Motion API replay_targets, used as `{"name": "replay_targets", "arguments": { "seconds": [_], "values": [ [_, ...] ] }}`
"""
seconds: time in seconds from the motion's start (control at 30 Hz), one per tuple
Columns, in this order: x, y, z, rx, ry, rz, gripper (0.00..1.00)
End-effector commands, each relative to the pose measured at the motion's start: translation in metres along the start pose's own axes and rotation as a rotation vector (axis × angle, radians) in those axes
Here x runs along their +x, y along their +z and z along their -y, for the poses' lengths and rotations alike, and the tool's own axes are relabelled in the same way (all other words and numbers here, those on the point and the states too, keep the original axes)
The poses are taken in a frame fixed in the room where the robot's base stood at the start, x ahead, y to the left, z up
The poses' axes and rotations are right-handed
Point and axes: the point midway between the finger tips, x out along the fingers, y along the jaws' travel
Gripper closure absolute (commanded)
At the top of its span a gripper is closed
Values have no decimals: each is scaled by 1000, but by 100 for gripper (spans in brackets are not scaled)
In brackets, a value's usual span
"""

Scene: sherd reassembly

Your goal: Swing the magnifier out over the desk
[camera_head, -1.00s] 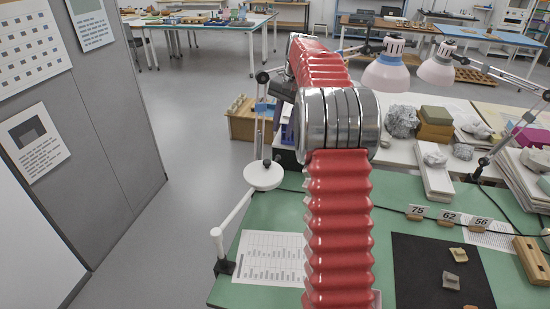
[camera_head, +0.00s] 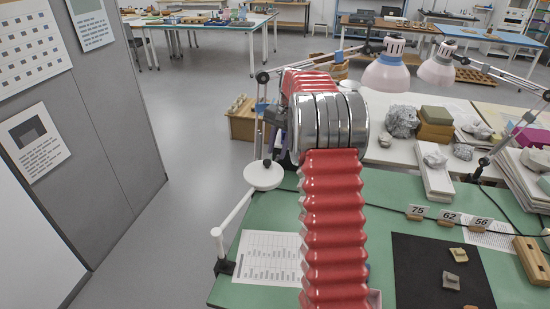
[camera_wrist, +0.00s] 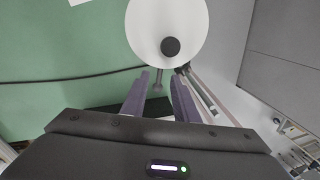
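The magnifier has a round white head (camera_head: 263,176) on a jointed white arm (camera_head: 232,215) clamped at the left edge of the green desk (camera_head: 270,212). Its head hangs at or just outside that edge. In the wrist view the white head (camera_wrist: 150,22) fills the top centre, with a dark knob on it. My arm hides most of the gripper in the head view.
A printed sheet (camera_head: 268,258) and a black mat (camera_head: 430,272) with sherds lie on the desk. Number tags (camera_head: 448,218) stand behind the mat. Two lamps (camera_head: 386,72) rise over the cluttered table behind. A grey partition (camera_head: 120,120) stands left, with clear floor between.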

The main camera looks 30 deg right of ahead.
Motion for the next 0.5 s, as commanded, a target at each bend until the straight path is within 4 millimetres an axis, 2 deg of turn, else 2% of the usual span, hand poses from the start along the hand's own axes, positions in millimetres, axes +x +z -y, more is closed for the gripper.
{"name": "replay_targets", "arguments": {
  "seconds": [0.03, 0.2, 0.5],
  "values": [
    [9, 1, 0, 0, 1, 2, 73],
    [30, 0, 0, 0, 1, 2, 73],
    [41, 0, 0, 0, 0, 0, 73]
  ]
}}
